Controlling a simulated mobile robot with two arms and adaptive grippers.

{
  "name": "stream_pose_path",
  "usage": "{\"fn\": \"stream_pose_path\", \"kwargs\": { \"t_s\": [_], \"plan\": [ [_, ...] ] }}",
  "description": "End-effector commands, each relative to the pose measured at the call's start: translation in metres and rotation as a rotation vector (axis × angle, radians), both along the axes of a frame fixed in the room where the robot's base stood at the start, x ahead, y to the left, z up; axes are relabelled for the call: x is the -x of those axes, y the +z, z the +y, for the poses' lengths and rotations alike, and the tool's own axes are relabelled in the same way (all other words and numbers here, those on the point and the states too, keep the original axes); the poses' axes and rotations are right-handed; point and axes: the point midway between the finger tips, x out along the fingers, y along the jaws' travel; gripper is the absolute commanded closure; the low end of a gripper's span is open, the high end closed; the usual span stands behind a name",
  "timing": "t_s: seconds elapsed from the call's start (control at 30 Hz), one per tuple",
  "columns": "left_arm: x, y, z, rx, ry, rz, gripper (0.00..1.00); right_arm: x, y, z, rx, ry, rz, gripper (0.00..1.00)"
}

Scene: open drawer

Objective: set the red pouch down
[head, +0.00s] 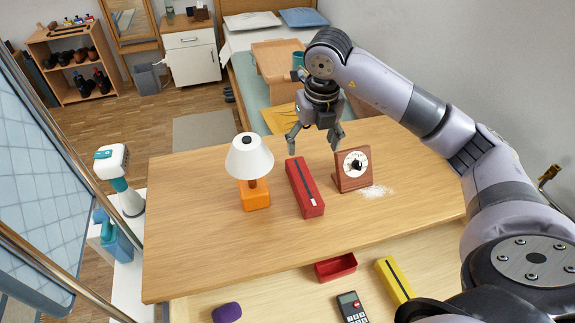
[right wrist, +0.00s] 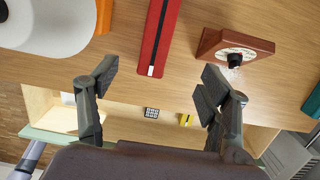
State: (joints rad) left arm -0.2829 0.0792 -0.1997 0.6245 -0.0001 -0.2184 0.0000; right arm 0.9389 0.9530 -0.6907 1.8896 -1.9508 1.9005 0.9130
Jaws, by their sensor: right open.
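The red pouch (head: 304,187), long with a dark zip strip along its top, lies on the wooden table between the lamp and the clock. It also shows in the right wrist view (right wrist: 165,32), top middle. My right gripper (head: 314,148) is open and empty, its fingers spread, near the pouch's far end in the head view. In the right wrist view the gripper (right wrist: 160,78) has its fingers to either side of the pouch's line, with a gap between them and the pouch. My left gripper is not in view.
An orange-based lamp (head: 249,160) stands left of the pouch. A wooden clock (head: 353,170) stands right, with white powder (head: 377,191) beside it. The open drawer (head: 270,300) in front holds a red tray (head: 335,267), yellow case (head: 395,280), calculator (head: 352,307) and purple item (head: 227,313). The table's left is clear.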

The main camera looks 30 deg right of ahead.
Motion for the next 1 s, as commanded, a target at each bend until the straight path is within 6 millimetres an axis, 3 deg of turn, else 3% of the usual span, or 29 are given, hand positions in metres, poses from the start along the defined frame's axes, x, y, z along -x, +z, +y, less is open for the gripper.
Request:
{"fn": "stream_pose_path", "kwargs": {
  "t_s": [0.17, 0.4, 0.63, 1.0],
  "plan": [
    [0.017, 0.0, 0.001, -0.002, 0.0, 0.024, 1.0, -0.001, -0.01, 0.0, -0.001, 0.0, 0.004, 0.28],
    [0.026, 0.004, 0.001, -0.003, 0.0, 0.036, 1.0, -0.007, -0.059, -0.002, 0.0, -0.001, 0.006, 0.28],
    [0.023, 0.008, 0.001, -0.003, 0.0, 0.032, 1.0, -0.014, -0.104, -0.003, -0.001, 0.0, 0.005, 0.28],
    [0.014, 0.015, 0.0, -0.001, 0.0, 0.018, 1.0, -0.02, -0.136, -0.003, -0.001, 0.0, 0.004, 0.28]
  ]
}}
